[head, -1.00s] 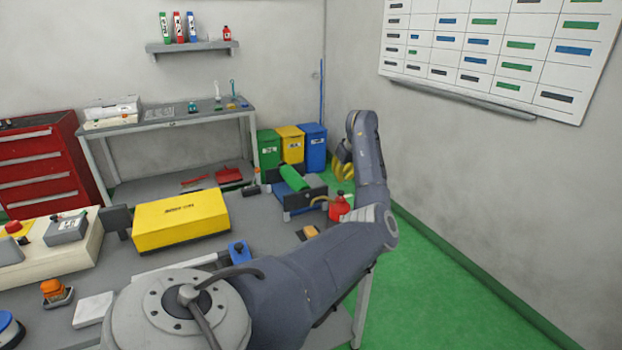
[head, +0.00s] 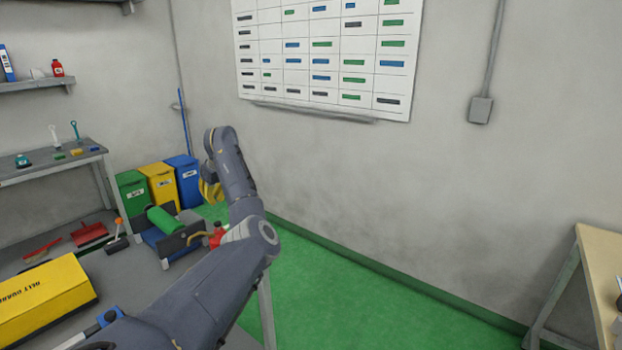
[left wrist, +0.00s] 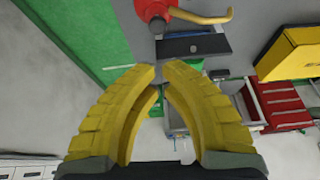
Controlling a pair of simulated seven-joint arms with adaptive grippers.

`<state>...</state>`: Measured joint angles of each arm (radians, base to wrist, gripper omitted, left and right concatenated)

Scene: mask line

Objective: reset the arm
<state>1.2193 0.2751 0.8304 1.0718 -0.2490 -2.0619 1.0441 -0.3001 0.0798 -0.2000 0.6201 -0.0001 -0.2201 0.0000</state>
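My left arm reaches in from the bottom left of the head view and bends upward at its elbow. Its left gripper (head: 208,196), with yellow curved fingers, hangs near the far right end of the grey bench, partly behind the arm. In the left wrist view the gripper's two fingertips (left wrist: 158,70) almost meet, with nothing between them. A red can (head: 216,236) with a yellow spout stands close by and is partly hidden by the arm; it also shows in the left wrist view (left wrist: 154,8), apart from the fingers. My right gripper is in neither view.
A yellow box (head: 40,300) and a stand with a green roll (head: 165,220) are on the bench. Green, yellow and blue bins (head: 184,182) stand behind. Green floor (head: 350,290) right of the arm is free. A wooden-topped table (head: 605,270) stands at the right edge.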

